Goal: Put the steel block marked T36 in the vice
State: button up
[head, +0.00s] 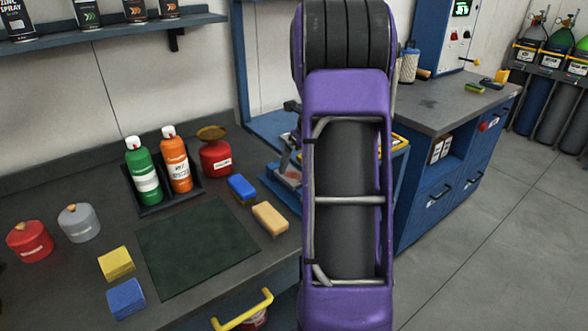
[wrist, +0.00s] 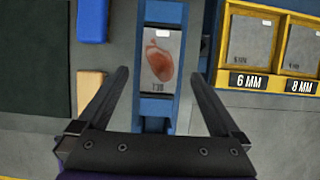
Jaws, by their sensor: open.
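A grey steel block (wrist: 160,62) with a rust-brown stain lies in a blue holder (wrist: 148,12) at the upper middle of the wrist view. Its small dark mark starts with T; the digits are too blurred to read surely. My gripper (wrist: 160,74) is open and empty, its two black fingers standing apart on either side of the block and holder in the picture. I cannot tell the height between them. In the head view my purple arm hides the gripper and most of this spot. I cannot make out a vice for certain.
A yellow-edged rack (wrist: 268,88) labelled 6 MM and 8 MM stands right of the holder. Blue (wrist: 92,20) and tan (wrist: 91,92) blocks lie left of it. Spray bottles (head: 143,172), tins (head: 78,222) and a dark mat (head: 197,248) occupy the left bench.

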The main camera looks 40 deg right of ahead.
jog(key=v, duration=0.7)
jog(key=shift+r, duration=0.2)
